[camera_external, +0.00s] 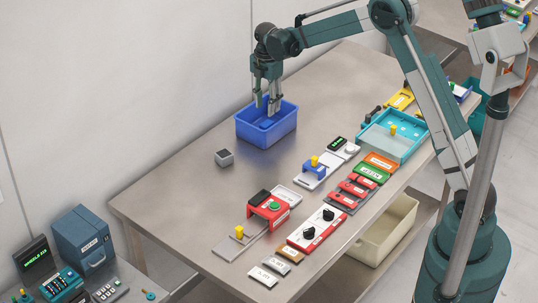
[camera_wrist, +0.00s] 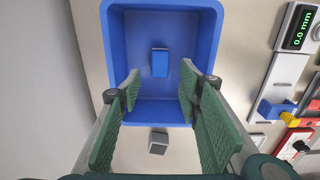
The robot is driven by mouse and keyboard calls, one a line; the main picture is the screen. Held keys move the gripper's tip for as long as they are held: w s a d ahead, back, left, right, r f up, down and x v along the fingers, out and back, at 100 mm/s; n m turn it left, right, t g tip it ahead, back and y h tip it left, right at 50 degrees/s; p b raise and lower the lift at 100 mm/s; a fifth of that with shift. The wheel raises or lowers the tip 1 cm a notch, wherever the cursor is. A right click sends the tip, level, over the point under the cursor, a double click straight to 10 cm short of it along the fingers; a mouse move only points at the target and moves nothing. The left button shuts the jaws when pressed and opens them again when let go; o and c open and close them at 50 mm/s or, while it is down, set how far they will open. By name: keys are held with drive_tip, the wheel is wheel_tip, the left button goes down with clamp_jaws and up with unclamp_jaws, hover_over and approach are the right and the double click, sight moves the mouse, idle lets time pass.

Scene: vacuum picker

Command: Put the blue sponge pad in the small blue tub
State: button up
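The small blue tub (camera_external: 267,137) stands on the table near the wall side; in the wrist view its rim (camera_wrist: 216,50) frames most of the upper middle. The blue sponge pad (camera_wrist: 160,63) shows within the tub's outline in the wrist view, apart from both fingers. Whether it lies flat on the tub floor is hard to tell. My gripper (camera_external: 265,107) points down over the tub, its fingertips at about rim height. In the wrist view my gripper (camera_wrist: 160,85) has its green-padded fingers wide apart with nothing between them.
A small grey block (camera_external: 224,157) sits left of the tub; it also shows in the wrist view (camera_wrist: 158,142). The table around the tub is mostly clear.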

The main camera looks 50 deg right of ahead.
drive_tip(key=shift+r, duration=1.65)
drive_tip(key=shift+r, duration=0.1)
drive_tip(key=s+a+r+m+t, duration=0.2)
drive_tip(key=s+a+r+m, duration=0.25)
drive_tip(key=s+r, duration=0.65)
drive_tip(key=s+a+r+m+t, duration=0.1)
drive_tip(key=s+a+r+m, duration=0.4)
drive_tip(key=s+r, duration=0.65)
drive_tip(key=s+a+f+m+t, duration=0.1)
drive_tip(key=s+a+m, duration=0.1)
drive_tip(key=s, duration=0.7)
drive_tip(key=s+a+f+m+t, duration=0.1)
drive_tip(key=s+a+f+m, duration=0.1)
drive_tip(key=s, duration=0.8)
drive_tip(key=s+a+f+m+t, duration=0.2)
drive_tip(key=s+a+m, duration=0.1)
drive_tip(key=s, duration=0.7)
drive_tip(key=shift+a+m, duration=0.3)
drive_tip(key=shift+m, duration=0.45)
